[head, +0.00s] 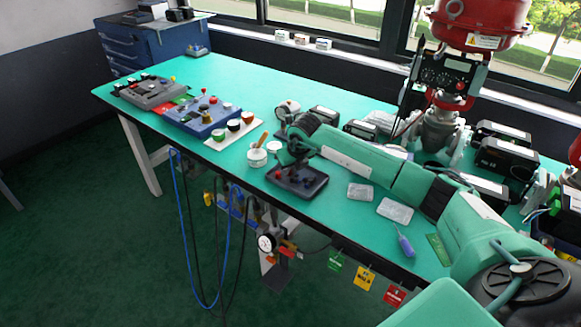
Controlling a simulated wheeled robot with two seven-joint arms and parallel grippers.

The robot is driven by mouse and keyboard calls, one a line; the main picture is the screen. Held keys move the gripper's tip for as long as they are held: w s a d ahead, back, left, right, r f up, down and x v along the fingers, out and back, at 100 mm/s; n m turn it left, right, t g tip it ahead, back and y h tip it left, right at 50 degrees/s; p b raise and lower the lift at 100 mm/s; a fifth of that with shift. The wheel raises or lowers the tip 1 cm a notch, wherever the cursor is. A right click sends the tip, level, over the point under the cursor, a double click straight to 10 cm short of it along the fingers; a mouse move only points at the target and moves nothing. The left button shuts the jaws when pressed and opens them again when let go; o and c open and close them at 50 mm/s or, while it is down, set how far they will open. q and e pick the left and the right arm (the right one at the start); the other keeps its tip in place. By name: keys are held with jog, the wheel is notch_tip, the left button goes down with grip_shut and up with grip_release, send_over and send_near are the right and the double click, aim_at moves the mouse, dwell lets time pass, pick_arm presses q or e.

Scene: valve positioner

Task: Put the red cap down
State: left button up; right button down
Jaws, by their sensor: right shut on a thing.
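My right gripper (292,160) comes in from the right on a green arm and points down over a small dark tray (310,192) near the table's front edge. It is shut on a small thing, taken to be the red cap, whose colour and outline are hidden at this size. I cannot tell whether it touches the tray. Small dark parts lie in the tray. My left gripper is not in view.
A white strip (216,144) with several coloured round pieces, a blue box (190,121) and a grey box (148,95) stand left. A white jar (257,158) is close left of the gripper. A red-topped valve (440,130) stands back right.

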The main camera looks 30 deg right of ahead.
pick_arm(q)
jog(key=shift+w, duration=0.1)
pick_arm(e)
jog(key=shift+f, duration=0.1)
jog(key=c, duration=1.8)
grip_release()
jog(key=shift+o, duration=0.3)
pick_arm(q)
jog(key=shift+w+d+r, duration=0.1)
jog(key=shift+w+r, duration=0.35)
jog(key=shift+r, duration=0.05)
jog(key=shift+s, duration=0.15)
